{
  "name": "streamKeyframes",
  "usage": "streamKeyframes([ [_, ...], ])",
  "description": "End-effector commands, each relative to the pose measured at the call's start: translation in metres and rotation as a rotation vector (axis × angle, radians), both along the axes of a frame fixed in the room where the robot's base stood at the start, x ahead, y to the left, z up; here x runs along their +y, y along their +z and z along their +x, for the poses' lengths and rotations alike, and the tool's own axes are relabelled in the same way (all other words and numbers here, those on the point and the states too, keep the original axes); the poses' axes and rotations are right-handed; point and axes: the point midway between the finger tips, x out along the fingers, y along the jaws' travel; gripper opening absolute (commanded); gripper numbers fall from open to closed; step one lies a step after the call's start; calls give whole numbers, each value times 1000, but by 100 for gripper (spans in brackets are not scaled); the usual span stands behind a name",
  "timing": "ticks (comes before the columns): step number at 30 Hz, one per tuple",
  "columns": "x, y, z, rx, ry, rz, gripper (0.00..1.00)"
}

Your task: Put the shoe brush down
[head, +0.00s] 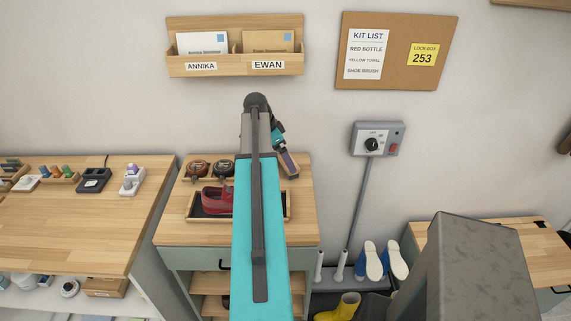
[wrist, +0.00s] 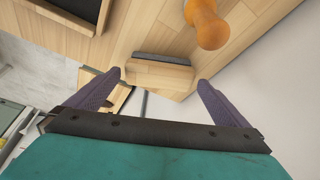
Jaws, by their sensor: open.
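The shoe brush (wrist: 160,75), a pale wooden block with a dark grey bristle strip, shows in the wrist view beyond my fingertips. It appears to lie on the wooden tabletop near the edge. My gripper (wrist: 161,80) is open, with a purple-grey finger to each side of the brush in the picture and a visible gap on both sides. In the head view my gripper (head: 287,160) hangs over the right side of the small wooden table (head: 303,225); my arm hides much of that area, and I cannot make out the brush there.
A rounded orange object (wrist: 206,25) stands close to the brush. A dark tray (head: 287,207) holds a red shoe (head: 216,200), with two round tins (head: 223,169) behind it. A wall switch box (head: 377,139) is to the right. Boots (head: 339,308) stand below.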

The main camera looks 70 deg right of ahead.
Motion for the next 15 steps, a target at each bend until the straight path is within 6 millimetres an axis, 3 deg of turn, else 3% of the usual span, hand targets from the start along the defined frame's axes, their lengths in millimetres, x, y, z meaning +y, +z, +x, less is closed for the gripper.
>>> streamKeyframes([
  [15, 14, 53, 16, 0, 0, -1, 100],
])
